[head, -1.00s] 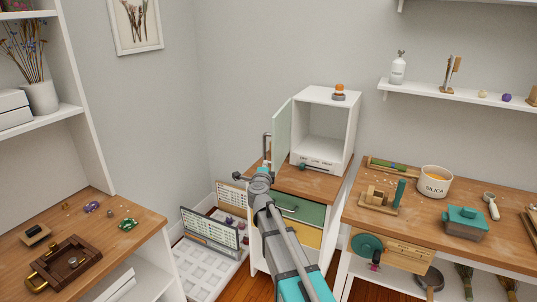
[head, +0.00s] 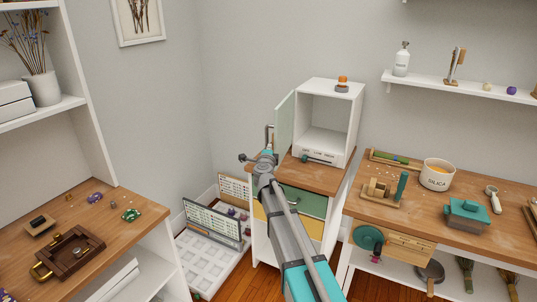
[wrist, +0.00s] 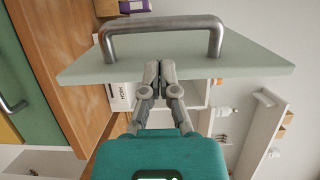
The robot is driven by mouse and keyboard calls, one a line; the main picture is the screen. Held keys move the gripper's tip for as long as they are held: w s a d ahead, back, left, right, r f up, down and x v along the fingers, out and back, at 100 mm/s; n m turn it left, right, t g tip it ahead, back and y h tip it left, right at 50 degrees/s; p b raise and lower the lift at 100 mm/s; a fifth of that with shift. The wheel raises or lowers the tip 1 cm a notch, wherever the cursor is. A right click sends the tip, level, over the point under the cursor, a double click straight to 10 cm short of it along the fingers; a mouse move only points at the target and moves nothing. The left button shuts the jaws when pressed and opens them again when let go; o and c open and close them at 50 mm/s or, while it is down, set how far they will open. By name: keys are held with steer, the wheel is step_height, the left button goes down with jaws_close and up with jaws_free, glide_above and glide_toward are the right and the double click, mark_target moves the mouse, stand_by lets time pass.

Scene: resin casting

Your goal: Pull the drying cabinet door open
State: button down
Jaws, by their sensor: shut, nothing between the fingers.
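The drying cabinet (head: 333,87) is a white box on a wooden-topped drawer unit. Its pale green door (head: 285,122) stands swung open at the left side, and the empty-looking inside shows. The door's metal bar handle (head: 269,133) is on the outer face. In the wrist view the door panel (wrist: 235,62) lies across the top, with the handle (wrist: 165,24) near its far part. My gripper (wrist: 160,66) is shut and empty, its fingertips over the panel near its close edge, apart from the handle. I cannot tell whether they touch the door.
A small orange-topped object (head: 342,84) stands on the cabinet. The drawer unit's wooden top (head: 318,176) is below the door. A workbench (head: 425,210) with tools and a silica tub (head: 437,175) is at right. Another bench (head: 120,230) is at left, with white trays (head: 212,262) between.

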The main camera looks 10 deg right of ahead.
steer(key=shift+x, duration=1.85)
steer(key=w+a, duration=0.5)
steer(key=shift+a, duration=0.3)
steer(key=shift+s, duration=0.1)
